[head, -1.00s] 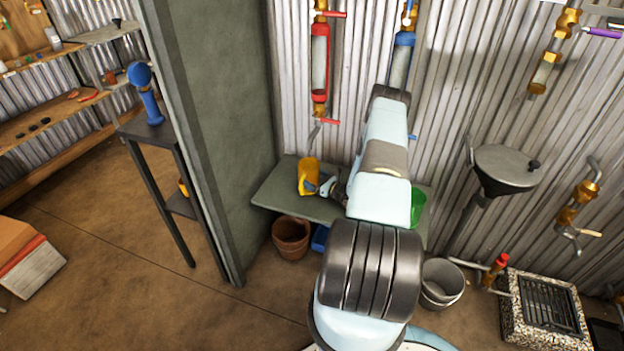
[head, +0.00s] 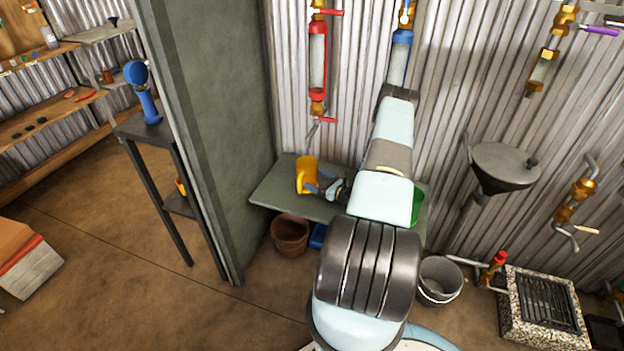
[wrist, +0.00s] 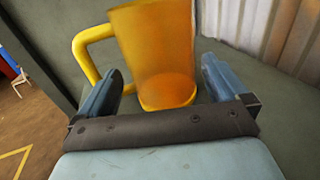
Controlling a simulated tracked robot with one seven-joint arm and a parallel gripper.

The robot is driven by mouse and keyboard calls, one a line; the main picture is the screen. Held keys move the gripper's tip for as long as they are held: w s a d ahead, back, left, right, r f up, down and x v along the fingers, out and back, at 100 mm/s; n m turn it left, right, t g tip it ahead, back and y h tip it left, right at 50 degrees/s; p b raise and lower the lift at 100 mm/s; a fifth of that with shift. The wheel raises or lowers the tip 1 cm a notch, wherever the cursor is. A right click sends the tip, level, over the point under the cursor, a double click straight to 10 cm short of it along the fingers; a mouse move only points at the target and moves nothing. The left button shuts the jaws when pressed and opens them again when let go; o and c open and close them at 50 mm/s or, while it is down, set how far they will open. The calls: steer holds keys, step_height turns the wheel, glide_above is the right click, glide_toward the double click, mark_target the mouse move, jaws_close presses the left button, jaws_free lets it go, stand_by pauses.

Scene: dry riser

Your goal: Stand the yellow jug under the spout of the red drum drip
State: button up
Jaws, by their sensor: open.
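The yellow jug (head: 307,174) stands upright on the grey-green bench, below the spout (head: 313,127) of the red drum drip (head: 317,62). I cannot tell whether it is exactly beneath the spout. In the wrist view the jug (wrist: 158,55) is just beyond the gripper, with its handle to the left. My gripper (wrist: 162,85) is open, its blue fingers apart on either side of the jug's lower part. In the head view my gripper (head: 325,184) is to the right of the jug, partly hidden by my arm.
The grey-green bench (head: 275,192) meets a grey partition (head: 225,110) on the left. A blue drip (head: 401,55) hangs to the right of the red one. A green container (head: 418,205) is on the bench's right. A terracotta pot (head: 290,235) is below.

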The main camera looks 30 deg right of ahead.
steer(key=v, duration=1)
